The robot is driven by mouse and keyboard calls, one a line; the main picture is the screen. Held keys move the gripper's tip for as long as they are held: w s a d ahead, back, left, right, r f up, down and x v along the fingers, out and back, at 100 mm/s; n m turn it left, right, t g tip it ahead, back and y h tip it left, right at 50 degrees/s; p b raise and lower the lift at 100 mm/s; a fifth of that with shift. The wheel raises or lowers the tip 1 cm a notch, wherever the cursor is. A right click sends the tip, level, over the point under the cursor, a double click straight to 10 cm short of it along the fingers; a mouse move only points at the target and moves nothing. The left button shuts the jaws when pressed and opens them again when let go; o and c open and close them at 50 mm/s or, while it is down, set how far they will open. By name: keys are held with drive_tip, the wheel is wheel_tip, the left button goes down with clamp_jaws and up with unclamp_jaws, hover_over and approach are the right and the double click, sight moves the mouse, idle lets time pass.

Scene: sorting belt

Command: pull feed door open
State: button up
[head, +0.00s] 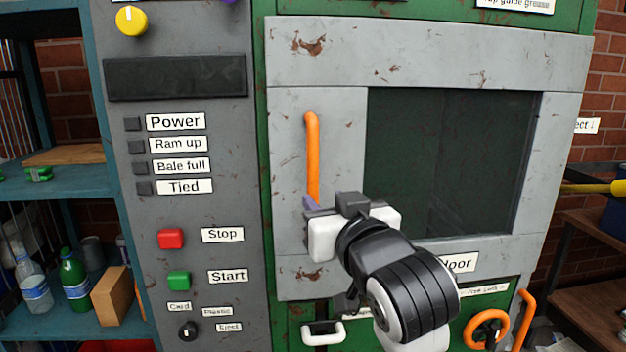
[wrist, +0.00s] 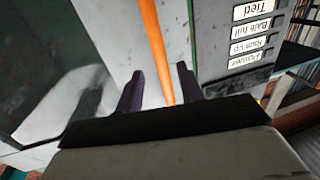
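The feed door (head: 340,180) is a scuffed grey panel with a dark window (head: 450,160), set in a green machine. It looks closed, flush with its frame. Its upright orange handle (head: 312,150) is on the left side of the door. My gripper (head: 309,207) is at the handle's lower end, which it partly hides. In the wrist view, the orange handle (wrist: 153,40) runs down between the two purple fingers of my gripper (wrist: 160,82). The fingers are apart, with a gap showing on each side of the handle.
A grey control panel stands to the left with a red Stop button (head: 171,239) and a green Start button (head: 179,281). Below the door are a white handle (head: 323,333) and an orange ring-shaped wheel (head: 486,330). A blue shelf (head: 60,184) with bottles is at far left.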

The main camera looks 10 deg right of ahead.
sight(314, 189)
drive_tip(key=w, duration=0.3)
drive_tip(key=w+a+p, duration=0.1)
drive_tip(key=w, duration=0.3)
drive_tip(key=shift+a+p, duration=0.2)
drive_tip(key=shift+p, duration=0.1)
clamp_jaws()
